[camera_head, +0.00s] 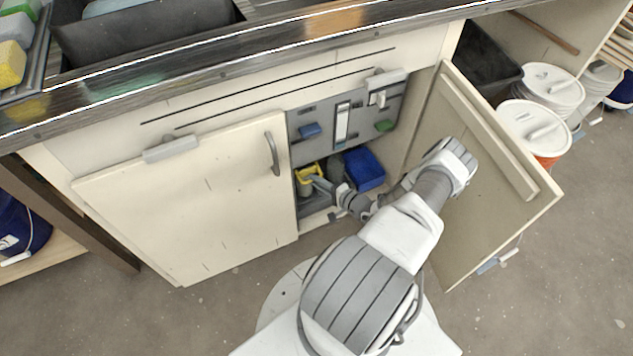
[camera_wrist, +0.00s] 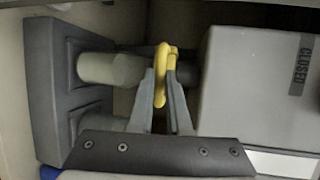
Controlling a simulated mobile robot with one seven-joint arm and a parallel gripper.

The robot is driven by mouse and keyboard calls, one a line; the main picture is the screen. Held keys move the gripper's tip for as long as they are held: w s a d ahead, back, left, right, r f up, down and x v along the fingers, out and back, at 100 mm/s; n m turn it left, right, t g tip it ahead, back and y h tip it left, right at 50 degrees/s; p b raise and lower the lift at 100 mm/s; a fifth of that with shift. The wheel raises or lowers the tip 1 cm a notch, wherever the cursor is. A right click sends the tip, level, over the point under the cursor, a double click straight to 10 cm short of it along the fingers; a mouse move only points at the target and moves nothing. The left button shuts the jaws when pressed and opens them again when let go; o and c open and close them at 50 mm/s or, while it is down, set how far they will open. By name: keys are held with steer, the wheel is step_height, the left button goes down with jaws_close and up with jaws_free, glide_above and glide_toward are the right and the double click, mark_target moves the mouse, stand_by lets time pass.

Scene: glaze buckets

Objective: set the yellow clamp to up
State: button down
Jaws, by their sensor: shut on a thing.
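The yellow clamp (camera_wrist: 161,72) is a curved yellow piece between my fingertips in the wrist view. My gripper (camera_wrist: 163,86) is shut on it. A pale cylinder (camera_wrist: 110,70) comes out of a dark grey block just left of the clamp. A grey box with a CLOSED label (camera_wrist: 302,65) is to the right. In the head view, a yellow part (camera_head: 307,180) shows low inside the open cabinet, with my gripper (camera_head: 320,184) at it. My fingers and the cabinet's shade hide much there, and I cannot tell the clamp's setting.
The open cabinet door (camera_head: 495,205) stands right of my arm; the closed left door (camera_head: 190,195) is on the other side. A blue bin (camera_head: 363,169) sits inside, right of my gripper. Above is a grey panel (camera_head: 361,124) with blue and green pieces. Lidded buckets (camera_head: 535,125) stand at right.

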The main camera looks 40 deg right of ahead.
steer(key=shift+r+p, duration=0.75)
steer(key=shift+r, duration=0.55)
steer(key=c, duration=0.9)
jaws_free()
steer(key=shift+o, duration=0.2)
steer(key=p+v, duration=0.3)
steer(key=v, duration=1.4)
steer(key=shift+s+d+p, duration=0.15)
steer(key=shift+s+p, duration=0.15)
steer(key=shift+p, duration=0.05)
